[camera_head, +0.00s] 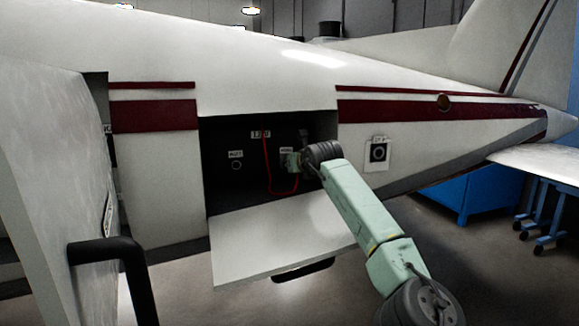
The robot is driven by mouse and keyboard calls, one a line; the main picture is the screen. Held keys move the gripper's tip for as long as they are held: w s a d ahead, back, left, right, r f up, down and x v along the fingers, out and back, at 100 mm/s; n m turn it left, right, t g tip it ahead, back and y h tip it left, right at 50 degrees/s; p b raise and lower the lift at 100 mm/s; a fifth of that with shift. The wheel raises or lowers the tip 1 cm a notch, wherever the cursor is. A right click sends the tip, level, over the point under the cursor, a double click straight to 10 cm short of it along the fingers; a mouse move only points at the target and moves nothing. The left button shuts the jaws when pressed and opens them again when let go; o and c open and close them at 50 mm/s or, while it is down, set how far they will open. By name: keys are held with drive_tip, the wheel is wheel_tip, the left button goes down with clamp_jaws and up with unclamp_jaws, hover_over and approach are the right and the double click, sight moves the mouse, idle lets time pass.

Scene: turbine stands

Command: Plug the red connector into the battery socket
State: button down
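The open bay (220,190) in the white aircraft's side has a dark interior. A thin red cable (267,175) hangs from under the upper middle label (261,134), loops down and rises on the right to my gripper. My gripper (291,161) is inside the bay at its right side, near a small label (286,150). The red connector itself cannot be made out; the cable's right end meets the gripper area. A small round socket (236,166) sits under another label at the left. Whether the fingers are closed is too small to tell. Any socket behind the gripper is hidden.
The lowered white door panel (280,238) juts out below the bay. A black handle bar (105,245) and white panel stand at the near left. A round port (378,152) is right of the bay. A blue cabinet (470,195) stands at the right.

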drive_tip(key=shift+s+f, duration=0.1)
drive_tip(key=shift+s, duration=0.05)
drive_tip(key=shift+s+d+b, duration=0.25)
drive_tip(key=shift+s+b, duration=0.1)
drive_tip(key=shift+b, duration=0.4)
drive_tip(key=shift+s+d+b, duration=0.25)
drive_tip(key=shift+s+b, duration=0.65)
drive_tip(key=shift+b, duration=0.1)
